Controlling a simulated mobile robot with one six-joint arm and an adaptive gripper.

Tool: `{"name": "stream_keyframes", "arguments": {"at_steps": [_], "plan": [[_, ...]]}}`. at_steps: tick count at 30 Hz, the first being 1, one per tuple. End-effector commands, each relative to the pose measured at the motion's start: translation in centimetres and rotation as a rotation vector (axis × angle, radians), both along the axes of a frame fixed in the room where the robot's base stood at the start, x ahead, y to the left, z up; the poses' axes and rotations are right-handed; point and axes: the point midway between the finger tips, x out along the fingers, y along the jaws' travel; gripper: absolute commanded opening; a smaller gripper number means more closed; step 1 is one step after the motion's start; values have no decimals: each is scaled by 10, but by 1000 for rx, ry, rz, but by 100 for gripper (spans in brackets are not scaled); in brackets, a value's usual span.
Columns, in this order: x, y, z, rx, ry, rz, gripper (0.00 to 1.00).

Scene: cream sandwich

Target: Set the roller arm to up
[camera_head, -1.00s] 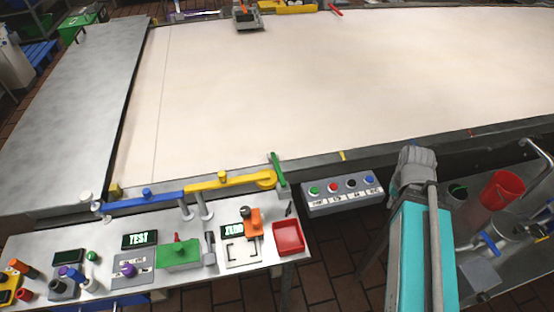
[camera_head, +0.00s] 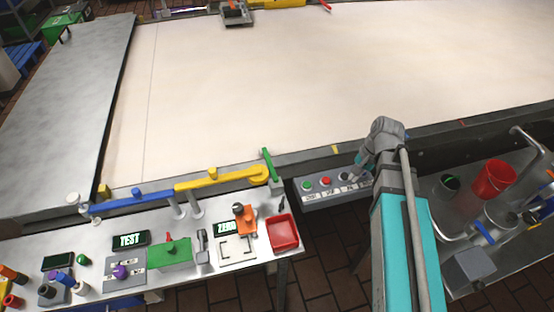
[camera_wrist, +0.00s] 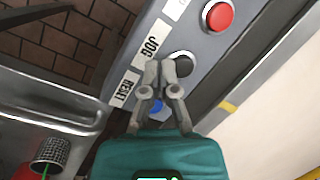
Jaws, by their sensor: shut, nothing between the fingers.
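My gripper (camera_head: 364,166) is shut and empty over the right part of the grey button box (camera_head: 318,200) at the belt's front edge. In the wrist view, its fingertips (camera_wrist: 163,68) are close beside the black button (camera_wrist: 184,60) and overlap it slightly; I cannot tell if they touch. The blue button (camera_wrist: 155,107) shows between the fingers. The red button (camera_wrist: 218,15) is clear. A jointed arm with a blue link (camera_head: 135,203) and a yellow link (camera_head: 215,181) lies along the belt's front edge, by an upright green piece (camera_head: 268,165). I cannot tell whether this is the roller arm.
A side bench (camera_head: 225,268) at left holds a red tray (camera_head: 283,232), an orange tool (camera_head: 246,220) and a green block (camera_head: 170,253). A red cup (camera_head: 493,179) stands on the right-hand metal bench. The broad pale belt (camera_head: 330,80) is clear in the middle.

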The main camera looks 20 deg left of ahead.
Motion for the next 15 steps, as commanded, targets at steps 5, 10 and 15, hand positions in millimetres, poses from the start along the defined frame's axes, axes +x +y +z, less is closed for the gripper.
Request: {"name": "stream_keyframes", "arguments": {"at_steps": [5,10,15], "plan": [[33,61,2,116,161,-189,0],[53,116,11,194,350,-352,0],[66,164,22,229,540,-476,0]]}}
